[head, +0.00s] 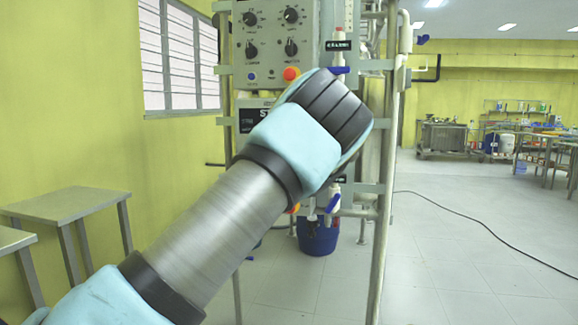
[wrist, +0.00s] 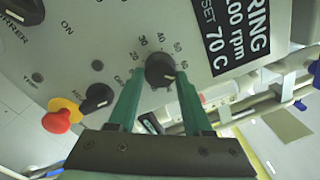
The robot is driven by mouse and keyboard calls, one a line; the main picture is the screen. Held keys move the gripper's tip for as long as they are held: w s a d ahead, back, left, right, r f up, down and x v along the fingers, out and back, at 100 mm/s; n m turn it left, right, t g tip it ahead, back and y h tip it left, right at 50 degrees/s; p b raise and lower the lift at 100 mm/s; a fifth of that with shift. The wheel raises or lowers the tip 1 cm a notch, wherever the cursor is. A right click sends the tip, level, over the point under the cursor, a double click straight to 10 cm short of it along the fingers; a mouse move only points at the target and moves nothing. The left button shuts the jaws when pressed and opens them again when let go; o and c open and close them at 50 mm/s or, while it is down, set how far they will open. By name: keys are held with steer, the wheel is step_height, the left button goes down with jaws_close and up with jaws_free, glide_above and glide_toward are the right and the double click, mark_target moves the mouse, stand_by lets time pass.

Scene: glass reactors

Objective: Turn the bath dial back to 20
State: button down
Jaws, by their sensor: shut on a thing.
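The bath dial (wrist: 160,70) is a round black knob on the light grey panel, with a printed number scale around it. It is in the middle of the wrist view. My gripper (wrist: 159,78) has its two green fingers on either side of the knob and is shut on it. I cannot make out clearly which number the knob points to. In the head view my forearm and wrist reach up to the control panel (head: 270,30). My fingertips and their contact with the dial are hidden there behind the wrist.
Beside the dial are another black knob (wrist: 97,98) and a red button (wrist: 57,121) on a yellow base. A black display label (wrist: 232,30) reads 70 C. Frame pipes (head: 397,90) stand right of the panel. A small table (head: 68,204) is at left; floor at right is mostly clear.

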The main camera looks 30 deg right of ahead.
steer(key=n+b, duration=0.8)
steer(key=n, duration=0.9)
steer(key=n+y+b, duration=0.1)
steer(key=n+b, duration=0.8)
steer(key=n, duration=0.9)
steer(key=shift+w+a+r+n, duration=0.15)
steer(key=shift+n, duration=0.45)
steer(key=shift+c, duration=1.6)
jaws_free()
steer(key=shift+r, duration=0.1)
